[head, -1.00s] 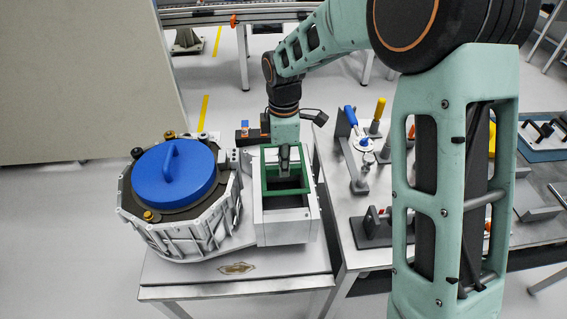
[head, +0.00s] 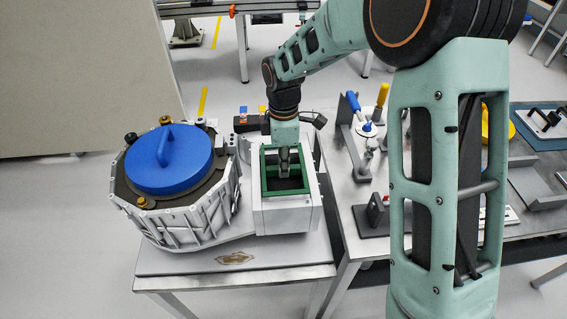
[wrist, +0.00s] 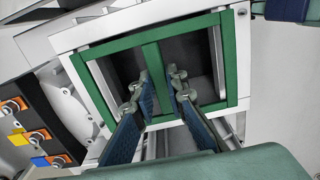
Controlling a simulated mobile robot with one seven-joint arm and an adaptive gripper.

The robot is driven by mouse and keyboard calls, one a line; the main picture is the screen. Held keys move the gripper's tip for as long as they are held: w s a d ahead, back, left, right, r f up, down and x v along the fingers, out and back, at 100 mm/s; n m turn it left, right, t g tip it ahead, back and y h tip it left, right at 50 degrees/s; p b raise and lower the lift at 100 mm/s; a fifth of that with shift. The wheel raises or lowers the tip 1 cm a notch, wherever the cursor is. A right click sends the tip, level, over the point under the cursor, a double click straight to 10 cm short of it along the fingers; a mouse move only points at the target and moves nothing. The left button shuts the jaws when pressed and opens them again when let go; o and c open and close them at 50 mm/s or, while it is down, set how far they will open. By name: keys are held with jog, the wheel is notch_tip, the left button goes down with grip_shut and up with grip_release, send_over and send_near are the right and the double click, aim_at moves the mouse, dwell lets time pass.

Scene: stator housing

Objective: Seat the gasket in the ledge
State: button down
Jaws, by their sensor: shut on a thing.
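The gasket is a green rectangular frame with a middle bar (head: 285,193); it also shows in the wrist view (wrist: 154,62). My gripper (wrist: 158,88) is shut on the middle bar, one finger on each side; it also shows in the head view (head: 284,160). The gasket lies over the open top of the grey-white box (head: 288,219) on the side of the stator housing (head: 186,218). In the wrist view its outline runs roughly along the box rim. The ledge is mostly hidden under the gasket, and I cannot tell whether they touch.
A blue lid with a handle (head: 168,160) covers the housing at the left. Coloured connectors (wrist: 30,134) sit behind the box. A second table (head: 375,245) at the right carries fixtures and tools.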

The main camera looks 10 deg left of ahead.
jog(key=shift+f+b, duration=0.7)
jog(key=shift+f, duration=0.25)
dwell(0.6)
jog(key=c, duration=1.6)
grip_release()
jog(key=shift+r, duration=0.2)
jog(key=shift+r+p, duration=1.7)
jog(key=shift+r, duration=0.4)
notch_tip(320, 180, up, 12)
